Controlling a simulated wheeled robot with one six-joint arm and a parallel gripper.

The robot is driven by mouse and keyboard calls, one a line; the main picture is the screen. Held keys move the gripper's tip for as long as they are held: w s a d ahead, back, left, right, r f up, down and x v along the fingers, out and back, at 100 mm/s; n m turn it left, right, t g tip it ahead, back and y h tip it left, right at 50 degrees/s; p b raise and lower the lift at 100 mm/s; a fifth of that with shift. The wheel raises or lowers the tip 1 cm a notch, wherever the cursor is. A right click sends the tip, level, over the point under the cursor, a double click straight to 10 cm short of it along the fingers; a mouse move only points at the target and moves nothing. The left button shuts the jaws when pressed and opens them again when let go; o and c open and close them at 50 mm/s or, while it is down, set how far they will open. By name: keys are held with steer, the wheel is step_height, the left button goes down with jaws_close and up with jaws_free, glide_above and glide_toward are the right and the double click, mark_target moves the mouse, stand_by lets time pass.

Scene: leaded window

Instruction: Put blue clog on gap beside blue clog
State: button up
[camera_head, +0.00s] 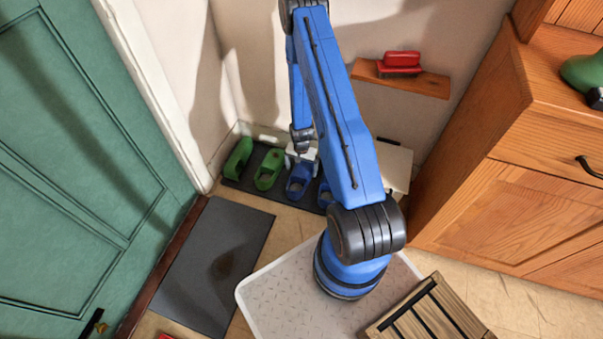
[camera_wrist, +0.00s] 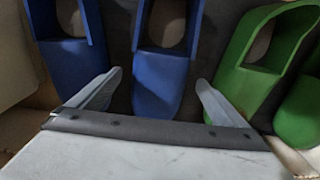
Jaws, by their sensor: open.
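Two blue clogs stand side by side on a dark mat (camera_head: 281,160); one (camera_head: 298,185) is under my gripper (camera_head: 300,152), the other (camera_head: 325,192) is partly hidden by my arm. In the wrist view my gripper (camera_wrist: 158,88) is open, with one finger on each side of the middle blue clog (camera_wrist: 160,82). I cannot tell whether the fingers touch it. The other blue clog (camera_wrist: 72,62) is at the left. Green clogs stand on the mat too: one (camera_head: 268,170) beside the blue pair and one (camera_head: 238,158) at the left end.
A wooden shelf (camera_head: 432,86) with a red brush (camera_head: 401,62) is on the wall above. A wooden cabinet (camera_head: 500,215) stands at the right, a green door (camera_head: 70,150) at the left. A grey doormat (camera_head: 212,265) and a wooden crate (camera_head: 430,315) are in front. A pale panel (camera_head: 396,165) is right of the clogs.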

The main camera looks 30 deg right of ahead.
step_height(320, 180, up, 8)
steer(key=shift+f, duration=0.15)
step_height(320, 180, up, 20)
steer(key=n+t, duration=0.1)
steer(key=n, duration=0.1)
glide_above(301, 171)
steer(key=w+a, duration=0.3)
steer(key=s+a+r+n+t, duration=0.1)
steer(key=s+a+r, duration=0.1)
steer(key=r, duration=0.7)
steer(key=s+a+r+n, duration=0.2)
steer(key=s+a+r, duration=0.1)
steer(key=r, duration=0.5)
steer(key=s+a+r+n+t, duration=0.1)
steer(key=s+a+r+n, duration=0.3)
steer(key=s+r, duration=0.9)
steer(key=s+a+r+t, duration=0.1)
steer(key=s+a+r, duration=0.1)
steer(key=s+r, duration=0.2)
steer(key=s+a+r+n, duration=0.1)
steer(key=s+r, duration=0.3)
steer(key=s, duration=0.6)
steer(key=shift+a+r+t, duration=0.2)
steer(key=shift+a+t, duration=0.2)
steer(key=shift+a, duration=0.3)
